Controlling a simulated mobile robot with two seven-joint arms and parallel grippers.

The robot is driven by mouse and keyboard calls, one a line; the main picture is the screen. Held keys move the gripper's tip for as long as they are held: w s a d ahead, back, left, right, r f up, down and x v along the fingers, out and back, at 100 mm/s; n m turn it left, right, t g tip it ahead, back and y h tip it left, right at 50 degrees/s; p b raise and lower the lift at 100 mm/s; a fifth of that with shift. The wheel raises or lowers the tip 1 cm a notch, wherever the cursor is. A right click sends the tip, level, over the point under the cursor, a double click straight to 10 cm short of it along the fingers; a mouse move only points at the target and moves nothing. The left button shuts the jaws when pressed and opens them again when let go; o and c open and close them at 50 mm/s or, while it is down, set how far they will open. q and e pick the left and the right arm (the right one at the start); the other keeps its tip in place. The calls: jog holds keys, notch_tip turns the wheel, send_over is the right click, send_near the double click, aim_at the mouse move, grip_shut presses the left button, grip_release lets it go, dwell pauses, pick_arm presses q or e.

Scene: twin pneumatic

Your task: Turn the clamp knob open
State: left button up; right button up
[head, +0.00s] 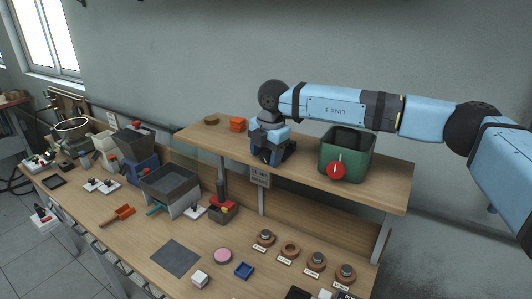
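A round red knob (336,171) with a pale upright mark sits on the front of the dark green open box (347,147) on the raised shelf. I cannot tell for sure whether it is the clamp knob. A small dark device (223,212) with red and yellow parts stands lower on the bench. My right gripper (268,158) points down over the shelf's front edge, left of the green box and apart from the red knob. Its fingers are dark and small, so its opening is unclear. My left gripper is out of view.
The raised shelf (392,190) also holds orange blocks (237,125) and a round brown piece (211,119). Below are a grey tray (170,182), a dark mat (176,258) and several round brown bases (290,250).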

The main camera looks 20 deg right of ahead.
jog(key=c, duration=0.9)
jog(key=shift+o, duration=0.3)
jog(key=shift+w+a+f+g+h+b, duration=0.1)
jog(key=shift+a+f+g+h+b, duration=0.1)
jog(key=shift+g+h+b, duration=0.25)
jog(key=shift+r+g+h, duration=0.2)
jog(key=shift+g+h, duration=0.05)
jog(key=shift+g, duration=0.2)
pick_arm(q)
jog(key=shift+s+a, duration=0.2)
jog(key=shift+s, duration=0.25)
pick_arm(e)
jog(key=shift+g+h, duration=0.6)
jog(key=shift+g, duration=0.2)
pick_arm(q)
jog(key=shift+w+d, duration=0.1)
